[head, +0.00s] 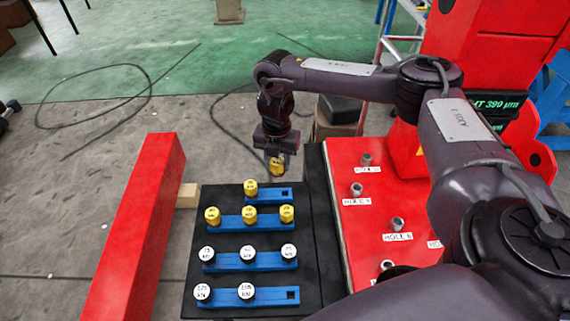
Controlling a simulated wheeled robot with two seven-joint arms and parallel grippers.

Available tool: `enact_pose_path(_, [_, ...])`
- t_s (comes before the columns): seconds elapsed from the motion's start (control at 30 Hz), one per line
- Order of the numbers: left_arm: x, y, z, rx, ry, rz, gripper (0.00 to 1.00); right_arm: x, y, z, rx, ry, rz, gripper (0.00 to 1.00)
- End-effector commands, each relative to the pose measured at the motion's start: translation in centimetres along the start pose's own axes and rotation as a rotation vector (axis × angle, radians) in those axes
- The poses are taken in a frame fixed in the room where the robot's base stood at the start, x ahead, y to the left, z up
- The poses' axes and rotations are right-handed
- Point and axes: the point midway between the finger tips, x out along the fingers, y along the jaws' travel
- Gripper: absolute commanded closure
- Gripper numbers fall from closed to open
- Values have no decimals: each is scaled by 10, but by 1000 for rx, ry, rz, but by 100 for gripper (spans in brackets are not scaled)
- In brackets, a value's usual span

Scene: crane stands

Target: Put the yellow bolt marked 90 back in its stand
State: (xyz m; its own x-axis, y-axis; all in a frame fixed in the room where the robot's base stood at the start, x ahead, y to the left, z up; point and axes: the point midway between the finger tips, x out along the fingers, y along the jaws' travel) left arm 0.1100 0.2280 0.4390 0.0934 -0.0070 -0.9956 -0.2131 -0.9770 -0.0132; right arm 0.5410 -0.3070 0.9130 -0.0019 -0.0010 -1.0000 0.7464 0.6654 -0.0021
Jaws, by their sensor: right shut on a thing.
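My right gripper (276,156) points down and is shut on a yellow bolt (277,167). It holds the bolt just beyond the back blue stand (270,196), near that stand's right end. The mark on the held bolt is too small to read. The back stand holds one yellow bolt (251,188) at its left and shows an empty square hole at its right. A second blue stand (268,221) holds three yellow bolts with small marks. My left gripper is not in view.
Two nearer blue stands (224,262) hold white bolts; the front one (272,295) has an empty hole at its right. All stand on a black mat (191,275). A red beam (130,240) lies left. A red plate (372,220) with labelled holes and metal studs lies right.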

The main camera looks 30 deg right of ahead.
Motion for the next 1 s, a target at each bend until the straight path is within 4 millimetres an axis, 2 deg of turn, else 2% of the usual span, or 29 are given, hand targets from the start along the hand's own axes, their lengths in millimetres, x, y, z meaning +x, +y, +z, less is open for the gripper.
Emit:
enact_pose_path(0.1, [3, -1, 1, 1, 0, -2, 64, 14, -10, 9, -154, 1, 1, 90])
enact_pose_path(0.3, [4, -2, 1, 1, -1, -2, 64, 23, -16, 16, -281, 0, 2, 90])
enact_pose_path(0.8, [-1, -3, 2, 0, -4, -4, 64, 22, -16, 17, -292, -1, 2, 90])
enact_pose_path(1.0, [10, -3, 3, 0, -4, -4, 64, 37, -16, 17, -292, -1, 2, 90])
